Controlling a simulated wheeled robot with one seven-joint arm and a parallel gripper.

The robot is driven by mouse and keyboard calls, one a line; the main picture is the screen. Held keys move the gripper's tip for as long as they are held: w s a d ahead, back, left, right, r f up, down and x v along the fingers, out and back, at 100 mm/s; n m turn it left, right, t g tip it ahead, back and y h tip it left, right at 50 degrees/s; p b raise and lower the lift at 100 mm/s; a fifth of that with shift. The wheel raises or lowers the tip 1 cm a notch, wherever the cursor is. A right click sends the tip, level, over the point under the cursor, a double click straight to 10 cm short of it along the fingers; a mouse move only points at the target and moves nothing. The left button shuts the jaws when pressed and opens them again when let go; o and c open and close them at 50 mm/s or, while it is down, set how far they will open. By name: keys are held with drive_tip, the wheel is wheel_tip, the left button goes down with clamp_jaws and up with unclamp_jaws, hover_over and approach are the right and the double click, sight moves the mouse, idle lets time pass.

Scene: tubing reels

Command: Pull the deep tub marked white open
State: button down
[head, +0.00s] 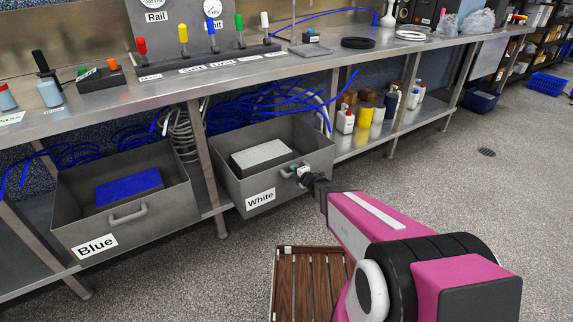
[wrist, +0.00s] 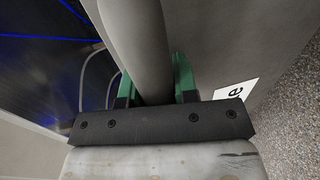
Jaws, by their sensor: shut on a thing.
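The deep grey metal tub marked White (head: 300,178) stands out from under the bench, with its label on the front face. A light grey block (head: 260,156) lies inside it, and blue tubing shows behind it. My gripper (head: 297,172) is at the tub's front, right of the label. In the wrist view my gripper's green fingers (wrist: 158,88) stand on both sides of the grey handle bar (wrist: 138,45) and are shut on it. Part of the white label (wrist: 236,92) shows beside them. The handle is mostly hidden by my gripper in the head view.
A similar tub marked Blue (head: 165,215) with a blue block stands out at the left. A wooden slatted thing (head: 300,280) is on the floor below my arm. Bench legs (head: 208,165) stand between the tubs. Speckled floor is clear at the right, with a drain (head: 487,152).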

drive_tip(key=f+v, duration=0.2)
drive_tip(key=v, duration=1.1)
drive_tip(key=shift+s+d+f, duration=0.35)
drive_tip(key=shift+s, duration=0.15)
drive_tip(key=c, duration=0.9)
unclamp_jaws()
drive_tip(key=v, duration=1)
drive_tip(key=shift+s+d+r, duration=0.1)
drive_tip(key=shift+s+d, duration=0.1)
drive_tip(key=shift+s, duration=0.1)
drive_tip(key=shift+w, duration=0.1)
